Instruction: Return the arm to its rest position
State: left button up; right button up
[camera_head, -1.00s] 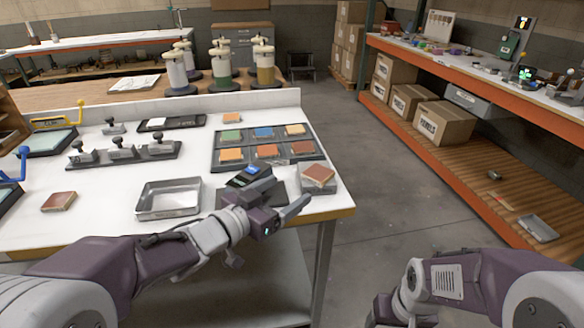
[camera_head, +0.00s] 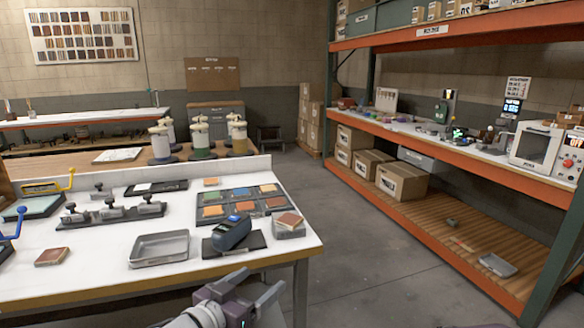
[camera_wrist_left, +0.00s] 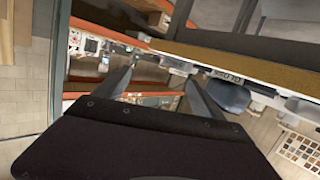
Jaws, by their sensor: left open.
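My left gripper (camera_head: 258,281) is at the bottom of the head view, in front of the white table's near edge and apart from everything on it. Its two fingers are spread and empty. In the left wrist view, the gap between the open fingers (camera_wrist_left: 158,84) is also empty, with shelving behind it. Only the hand and a bit of the wrist of my left arm show in the head view. My right arm and gripper are out of sight.
The white table (camera_head: 95,268) carries a metal tray (camera_head: 160,248), a dark blue handheld device (camera_head: 232,233), a rack of colored tiles (camera_head: 240,200) and a stacked tile (camera_head: 289,221). An orange-edged shelf (camera_head: 455,163) stands at right. The floor (camera_head: 365,265) between is clear.

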pick_arm(q)
jog(key=s+a+f+n+g+y, duration=0.2)
jog(key=a+f+n+g+y, duration=0.45)
jog(key=f, duration=0.85)
jog(key=s+a+f+g+y, duration=0.1)
jog(key=s+a+f+g, duration=0.15)
jog(key=s, duration=0.45)
jog(key=s+a+f+g, duration=0.1)
jog(key=s+f+g, duration=0.25)
jog(key=s, duration=0.35)
notch_tip(320, 180, up, 19)
jog(key=m+p, duration=0.1)
jog(key=p, duration=1.8)
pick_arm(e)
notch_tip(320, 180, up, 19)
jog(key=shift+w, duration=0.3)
pick_arm(q)
jog(key=shift+a, duration=0.1)
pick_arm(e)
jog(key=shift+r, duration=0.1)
